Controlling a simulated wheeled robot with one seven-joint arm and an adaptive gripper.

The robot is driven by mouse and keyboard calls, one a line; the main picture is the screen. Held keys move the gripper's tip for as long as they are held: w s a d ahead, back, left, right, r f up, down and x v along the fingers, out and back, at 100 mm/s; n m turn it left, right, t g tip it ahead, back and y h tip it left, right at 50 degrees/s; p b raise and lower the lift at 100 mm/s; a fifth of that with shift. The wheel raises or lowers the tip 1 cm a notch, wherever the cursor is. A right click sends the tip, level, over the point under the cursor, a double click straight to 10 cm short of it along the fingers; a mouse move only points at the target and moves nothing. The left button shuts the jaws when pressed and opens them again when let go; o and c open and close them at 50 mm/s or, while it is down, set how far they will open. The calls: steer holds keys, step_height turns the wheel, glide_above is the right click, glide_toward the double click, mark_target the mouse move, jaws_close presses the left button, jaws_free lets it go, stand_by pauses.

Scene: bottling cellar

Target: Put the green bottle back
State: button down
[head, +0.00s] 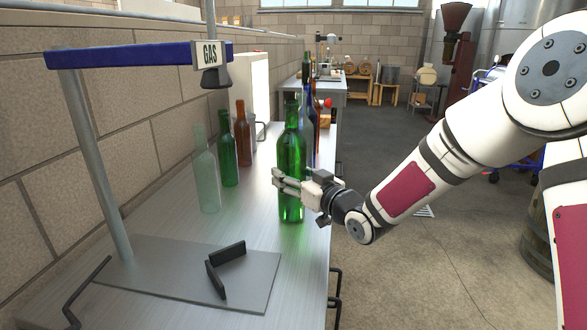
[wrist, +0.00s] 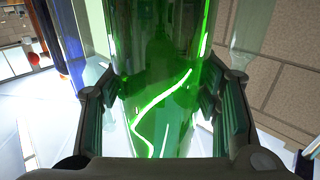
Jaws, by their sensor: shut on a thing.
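A tall green bottle (head: 291,150) is upright near the right edge of the metal bench. My gripper (head: 281,182) is shut around its lower body, coming in from the right. In the wrist view the bottle (wrist: 158,70) fills the space between the two dark fingers of my gripper (wrist: 157,105). I cannot tell whether its base touches the bench. A second, smaller green bottle (head: 227,155) stands further back by the wall, beside a pale, see-through green bottle (head: 207,178) and a brown bottle (head: 243,138).
A blue bottle (head: 309,125) stands close behind the held bottle. Bare bench lies between the held bottle and the pale one.

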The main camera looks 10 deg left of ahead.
steer(key=shift+f, duration=0.1)
stand_by(0.3)
steer(key=c, duration=0.6)
jaws_free()
steer(key=shift+f, duration=0.15)
steer(key=shift+o, duration=0.2)
steer(key=shift+s+d, duration=0.2)
steer(key=shift+d, duration=0.1)
steer(key=p+v, duration=0.1)
steer(key=v, duration=1)
steer(key=shift+s+d+p, duration=0.15)
steer(key=shift+p, duration=0.15)
